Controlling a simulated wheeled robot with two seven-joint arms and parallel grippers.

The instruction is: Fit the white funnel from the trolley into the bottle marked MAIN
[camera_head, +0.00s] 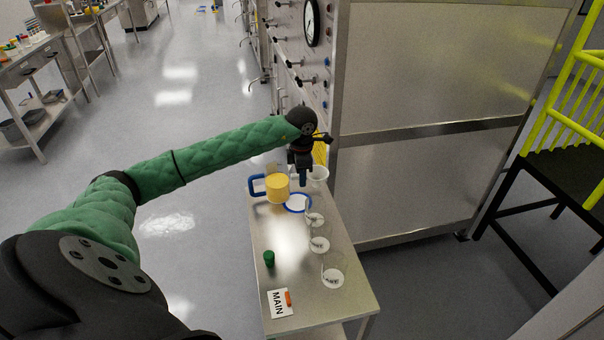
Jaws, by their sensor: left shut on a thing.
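I cannot make out which bottle carries that mark. My right gripper is out of view.
A yellow-filled jug with a blue handle (277,189) and a blue ring (297,203) stand near my left gripper. Clear vessels (320,244) line the trolley's right side. A green cap (269,258) stands at left. A large metal cabinet (415,185) rises close on the right.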

